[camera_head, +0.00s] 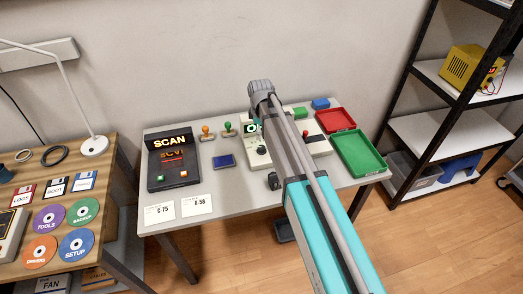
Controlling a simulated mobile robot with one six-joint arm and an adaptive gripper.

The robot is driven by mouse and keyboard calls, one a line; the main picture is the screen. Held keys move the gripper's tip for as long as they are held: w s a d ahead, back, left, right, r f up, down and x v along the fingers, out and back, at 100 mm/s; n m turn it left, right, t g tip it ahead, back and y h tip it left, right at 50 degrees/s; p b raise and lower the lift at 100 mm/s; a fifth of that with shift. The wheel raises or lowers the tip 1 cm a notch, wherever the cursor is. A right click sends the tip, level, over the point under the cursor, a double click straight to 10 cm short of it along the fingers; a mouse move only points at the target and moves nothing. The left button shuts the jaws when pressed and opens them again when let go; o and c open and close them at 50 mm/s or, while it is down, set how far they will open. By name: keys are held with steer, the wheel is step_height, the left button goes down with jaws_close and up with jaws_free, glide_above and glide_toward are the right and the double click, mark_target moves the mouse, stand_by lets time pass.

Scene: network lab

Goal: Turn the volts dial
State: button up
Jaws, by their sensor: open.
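No volts label is readable, so I cannot tell which control is the volts dial. A pale panel (257,158) with a green round display and small dark knobs stands on the grey table, partly hidden behind my arm. A yellow boxed instrument (466,68) with small red and dark fittings on its front sits on the black shelf rack at the right. My arm reaches up from the bottom across the table. No gripper fingers can be made out. A small dark part (273,181) shows beside the arm at the table's front; I cannot tell what it is.
The grey table (220,195) also holds a black SCAN console (173,160), stamps, a blue pad (224,161), a red tray (334,120) and a green tray (359,153). A wooden desk (110,195) with discs and a lamp is at the left. Floor shows between table and rack.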

mark_target(261, 147)
steer(key=shift+w+f+b, duration=0.15)
steer(key=shift+f+b, duration=3.95)
steer(key=shift+f, duration=0.3)
jaws_close()
